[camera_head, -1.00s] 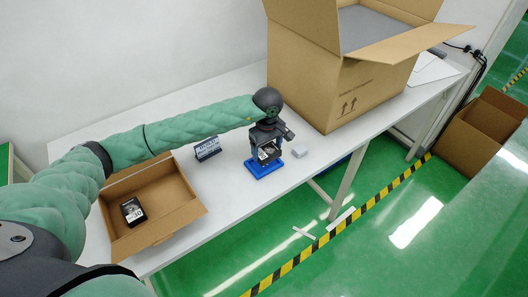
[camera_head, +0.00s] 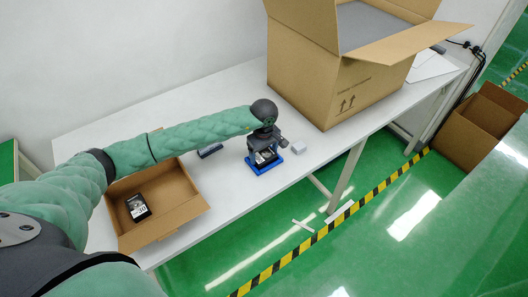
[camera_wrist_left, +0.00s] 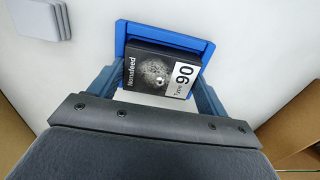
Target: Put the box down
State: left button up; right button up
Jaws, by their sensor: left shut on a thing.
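A small black box with a white "Type 90" label (camera_wrist_left: 165,72) is between the fingers of my left gripper (camera_wrist_left: 155,90) in the left wrist view. In the head view the box (camera_head: 264,157) is under the left gripper (camera_head: 265,150), which is shut on it. A blue tray (camera_head: 256,170) lies around and beneath the box on the white table; its blue rim (camera_wrist_left: 165,28) shows behind the box in the wrist view. Whether the box touches the tray floor I cannot tell. My right gripper is not in view.
An open cardboard box (camera_head: 190,208) holding another black box (camera_head: 138,207) stands at the table's left. A large open carton (camera_head: 340,95) stands at the back right. A small grey-white block (camera_head: 298,148) lies right of the tray. A dark sign (camera_head: 210,150) is partly behind my arm.

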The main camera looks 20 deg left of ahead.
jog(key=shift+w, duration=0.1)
pick_arm(q)
jog(key=shift+f, duration=0.1)
jog(key=o, duration=1.1)
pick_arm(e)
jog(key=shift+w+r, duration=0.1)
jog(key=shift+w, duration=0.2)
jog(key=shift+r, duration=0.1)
